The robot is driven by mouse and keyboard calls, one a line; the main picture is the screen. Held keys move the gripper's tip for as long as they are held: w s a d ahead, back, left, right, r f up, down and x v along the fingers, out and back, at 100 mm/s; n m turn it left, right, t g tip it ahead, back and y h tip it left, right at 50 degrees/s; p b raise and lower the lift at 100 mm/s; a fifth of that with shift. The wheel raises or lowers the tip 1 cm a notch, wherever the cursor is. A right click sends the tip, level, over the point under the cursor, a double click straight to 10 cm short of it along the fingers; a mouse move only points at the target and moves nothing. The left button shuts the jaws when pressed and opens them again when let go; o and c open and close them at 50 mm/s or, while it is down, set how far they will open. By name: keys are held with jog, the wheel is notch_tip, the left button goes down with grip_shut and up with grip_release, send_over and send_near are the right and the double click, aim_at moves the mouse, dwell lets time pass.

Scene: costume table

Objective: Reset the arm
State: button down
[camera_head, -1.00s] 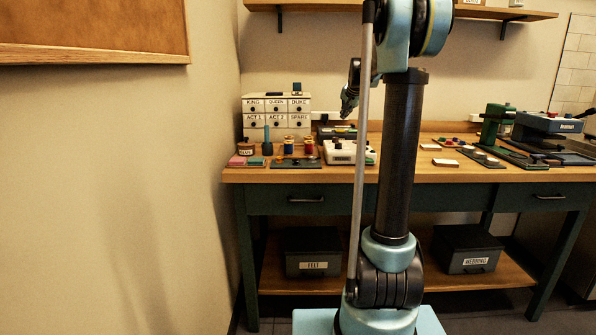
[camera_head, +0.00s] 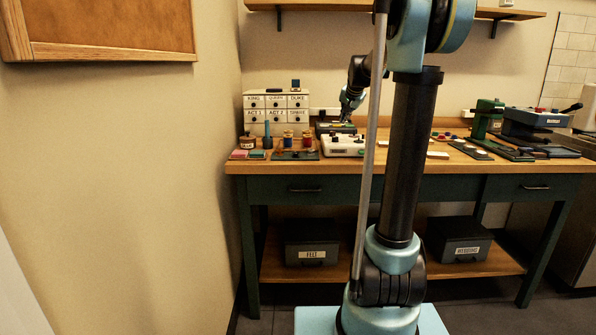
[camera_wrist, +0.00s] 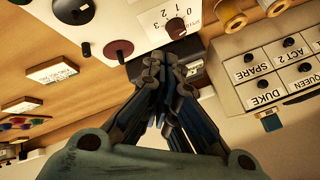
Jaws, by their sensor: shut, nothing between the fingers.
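My gripper (camera_wrist: 165,65) shows in the wrist view with its dark fingers drawn together and nothing between them. In the head view my gripper (camera_head: 346,112) hangs at the end of my arm, to the left of my column, over the back part of the workbench (camera_head: 400,166). My arm is bent, with its forearm partly hidden behind my upper arm. The white device with a numbered dial (camera_wrist: 165,18) lies beyond the fingertips in the wrist view; it also shows on the bench in the head view (camera_head: 342,146).
A labelled drawer cabinet (camera_head: 276,113) stands at the bench's back left; it also shows at right in the wrist view (camera_wrist: 272,75). Thread spools (camera_head: 307,139) stand before it. A green press (camera_head: 488,118) and a blue machine (camera_head: 533,119) stand at right. A wall is close on the left.

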jog(key=s+f+n+g, duration=0.2)
jog(key=s+f, duration=0.7)
jog(key=s, duration=0.7)
jog(key=s+f+n+g, duration=0.2)
jog(key=s+f, duration=0.7)
jog(key=s, duration=0.8)
jog(key=s+f+n+g, duration=0.2)
jog(key=s+f, duration=0.7)
jog(key=s, duration=0.7)
jog(key=shift+s+a+f+n+h, duration=0.15)
jog(key=shift+s+a+n+h, duration=0.25)
jog(key=shift+n, duration=0.2)
